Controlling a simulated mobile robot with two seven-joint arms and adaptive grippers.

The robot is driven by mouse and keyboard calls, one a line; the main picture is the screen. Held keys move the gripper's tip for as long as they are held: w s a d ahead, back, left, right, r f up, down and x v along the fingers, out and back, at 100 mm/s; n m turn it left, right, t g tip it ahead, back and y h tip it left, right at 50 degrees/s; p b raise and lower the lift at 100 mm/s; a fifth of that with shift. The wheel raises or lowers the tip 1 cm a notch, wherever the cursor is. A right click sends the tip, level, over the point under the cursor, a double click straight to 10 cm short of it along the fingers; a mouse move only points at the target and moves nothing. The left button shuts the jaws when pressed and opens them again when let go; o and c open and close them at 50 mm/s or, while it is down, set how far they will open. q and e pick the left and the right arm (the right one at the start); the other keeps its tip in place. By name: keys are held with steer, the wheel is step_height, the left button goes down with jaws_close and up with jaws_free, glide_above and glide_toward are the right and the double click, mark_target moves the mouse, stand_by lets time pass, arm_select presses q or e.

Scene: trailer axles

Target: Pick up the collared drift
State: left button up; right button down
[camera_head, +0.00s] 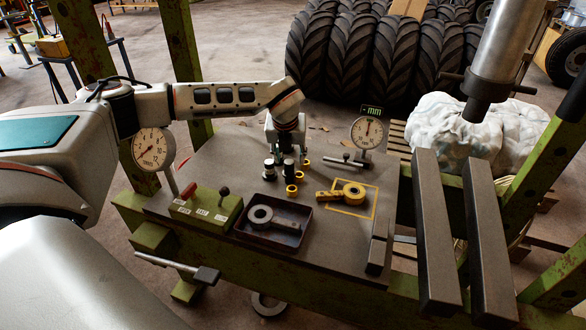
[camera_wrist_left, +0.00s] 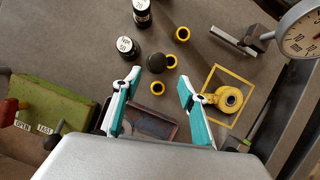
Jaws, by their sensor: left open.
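My left gripper (camera_head: 287,150) is open above the bench; in the left wrist view its teal-padded fingers (camera_wrist_left: 159,78) stand apart. Between and beyond the fingertips is a dark round-topped piece (camera_wrist_left: 157,66), standing beside a small yellow ring; it may be the collared drift, but I cannot tell for sure. It also shows under the gripper in the head view (camera_head: 289,170), partly hidden. Two dark cylinders with white labelled tops stand to its left, one near (camera_wrist_left: 127,48) and one farther (camera_wrist_left: 142,12). Nothing is held. My right gripper is not in view.
A dark tray (camera_head: 238,226) holds a grey ring with a bar. A yellow ringed tool (camera_head: 352,192) lies in a yellow outline. Several yellow rings (camera_head: 291,190) lie loose. Dial gauges, a green lever box (camera_head: 207,211) and green press posts surround the bench.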

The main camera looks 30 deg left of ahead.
mark_target(289, 162)
arm_select(q)
steer(key=shift+w+a+f, duration=0.1)
steer(key=shift+w+a, duration=0.05)
steer(key=shift+a, duration=0.35)
steer(key=shift+b+x, duration=0.3)
steer(key=shift+x, duration=0.9)
steer(key=b+x, duration=0.1)
steer(key=x, duration=0.3)
steer(key=shift+w+f, duration=0.15)
steer(key=shift+w, duration=0.05)
steer(key=shift+w+a+f, duration=0.1)
steer(key=shift+a+f, duration=0.05)
steer(key=shift+f, duration=0.05)
steer(key=shift+c, duration=0.2)
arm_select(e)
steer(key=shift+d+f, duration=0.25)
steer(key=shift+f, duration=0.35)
arm_select(q)
jaws_close()
steer(key=shift+r, duration=0.1)
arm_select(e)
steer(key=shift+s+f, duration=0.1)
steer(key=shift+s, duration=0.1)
